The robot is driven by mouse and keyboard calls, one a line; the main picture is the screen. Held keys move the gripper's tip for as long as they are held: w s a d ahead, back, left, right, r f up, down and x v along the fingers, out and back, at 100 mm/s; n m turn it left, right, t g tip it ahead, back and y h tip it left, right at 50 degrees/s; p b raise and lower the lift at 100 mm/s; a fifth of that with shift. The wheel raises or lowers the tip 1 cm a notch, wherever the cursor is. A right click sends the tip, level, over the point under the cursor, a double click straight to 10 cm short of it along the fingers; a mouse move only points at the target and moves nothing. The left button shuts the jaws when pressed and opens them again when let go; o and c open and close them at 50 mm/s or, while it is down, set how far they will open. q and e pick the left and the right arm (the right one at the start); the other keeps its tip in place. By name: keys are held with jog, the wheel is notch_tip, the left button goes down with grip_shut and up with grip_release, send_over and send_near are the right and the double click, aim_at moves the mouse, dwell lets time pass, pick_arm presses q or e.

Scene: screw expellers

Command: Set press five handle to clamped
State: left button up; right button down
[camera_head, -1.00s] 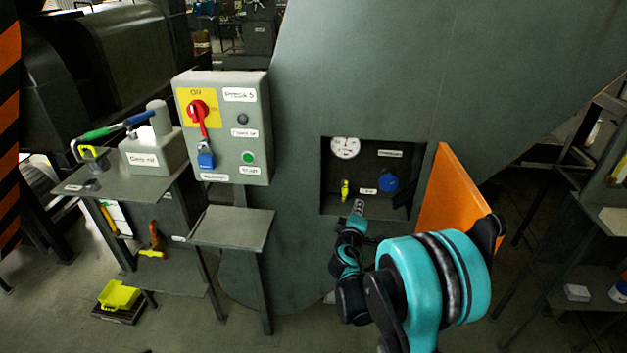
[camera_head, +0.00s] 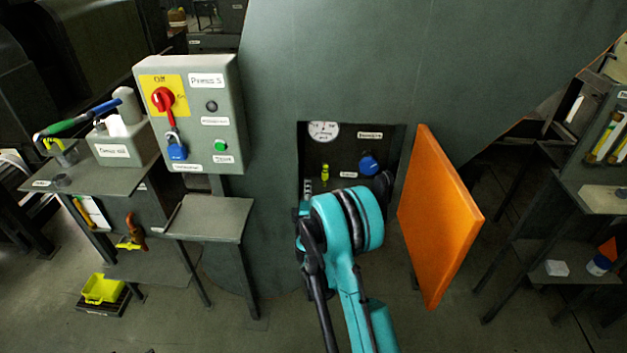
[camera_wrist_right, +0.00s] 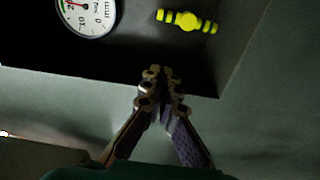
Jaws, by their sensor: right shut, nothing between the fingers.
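The press stands in the head view as a large dark green body with a recess (camera_head: 346,140) in it. Inside are a white dial gauge (camera_head: 323,131), a small yellow-green handle (camera_head: 325,174) and a blue knob (camera_head: 369,164). The wrist view shows the yellow-green handle (camera_wrist_right: 187,21) lying across the picture, beside the gauge (camera_wrist_right: 87,14). My right gripper (camera_wrist_right: 162,78) is shut and empty, below the handle and apart from it. In the head view my right arm hides most of this gripper and the recess's lower part. My left gripper is out of view.
An orange door (camera_head: 440,220) stands open right of the recess. A grey control box (camera_head: 190,115) labelled Press 5, with a red switch (camera_head: 163,99) and blue padlock (camera_head: 177,151), is at left. Small tables (camera_head: 208,217) stand below it. A shelf stands at far right.

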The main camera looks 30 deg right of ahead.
aim_at(325, 173)
jog(key=b+x, duration=0.1)
jog(key=x, duration=0.7)
jog(key=shift+w+d+f+b, duration=0.15)
jog(key=shift+w+b, duration=0.1)
jog(key=shift+b, duration=0.1)
jog(key=shift+s+d+b, duration=0.3)
jog(key=shift+s+d, duration=0.1)
jog(key=shift+d, duration=0.2)
jog(key=shift+s+d+b, duration=0.3)
jog(key=shift+s+d, duration=0.05)
jog(key=shift+d, duration=0.3)
jog(key=shift+s+d, duration=0.3)
jog(key=shift+s, duration=0.05)
jog(key=shift+w, duration=0.1)
